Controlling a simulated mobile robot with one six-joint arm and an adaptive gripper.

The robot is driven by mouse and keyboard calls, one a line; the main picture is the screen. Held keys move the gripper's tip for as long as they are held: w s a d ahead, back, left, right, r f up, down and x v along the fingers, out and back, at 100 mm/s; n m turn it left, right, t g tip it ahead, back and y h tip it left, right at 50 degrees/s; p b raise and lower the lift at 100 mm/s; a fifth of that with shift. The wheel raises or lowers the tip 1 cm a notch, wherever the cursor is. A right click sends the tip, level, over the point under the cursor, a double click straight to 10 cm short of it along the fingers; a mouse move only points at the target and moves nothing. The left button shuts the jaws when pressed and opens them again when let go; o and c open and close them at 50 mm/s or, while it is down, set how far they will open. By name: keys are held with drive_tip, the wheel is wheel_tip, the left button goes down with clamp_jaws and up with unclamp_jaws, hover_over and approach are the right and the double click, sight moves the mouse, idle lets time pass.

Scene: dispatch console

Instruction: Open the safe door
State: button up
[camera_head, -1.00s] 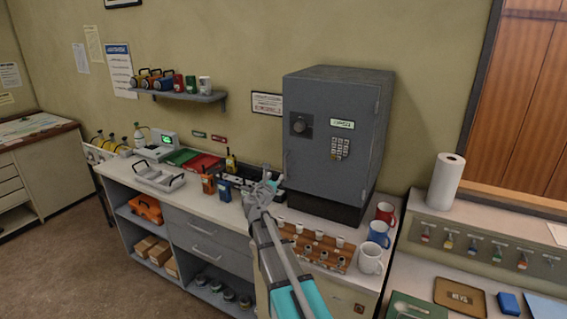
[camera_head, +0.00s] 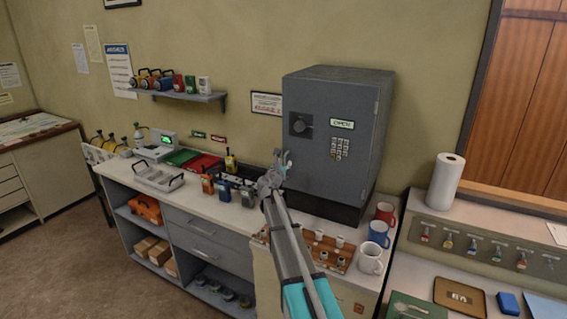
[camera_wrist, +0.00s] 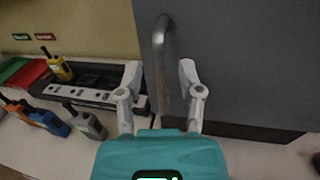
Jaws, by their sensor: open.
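The dark grey safe (camera_head: 330,165) stands on the counter, its door flush and shut in the head view. Its front has a round dial (camera_head: 301,125), a small green-white display (camera_head: 342,124) that seems to read OPEN, and a keypad (camera_head: 340,148). In the wrist view a vertical metal handle (camera_wrist: 159,50) stands out near the left edge of the safe door (camera_wrist: 250,60). My gripper (camera_wrist: 160,75) is open, its fingers on either side of the handle's line. I cannot tell whether they touch it. In the head view my gripper (camera_head: 281,160) is at the safe's left front edge.
Handheld radios (camera_head: 222,190) stand left of my gripper beside a charger tray (camera_wrist: 95,88). A wooden rack (camera_head: 333,252) and mugs (camera_head: 378,233) are on the counter right of my arm. A wall shelf (camera_head: 190,96) hangs at the left. The floor in front is clear.

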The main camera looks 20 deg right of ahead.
drive_tip(key=shift+x, duration=1.15)
clamp_jaws()
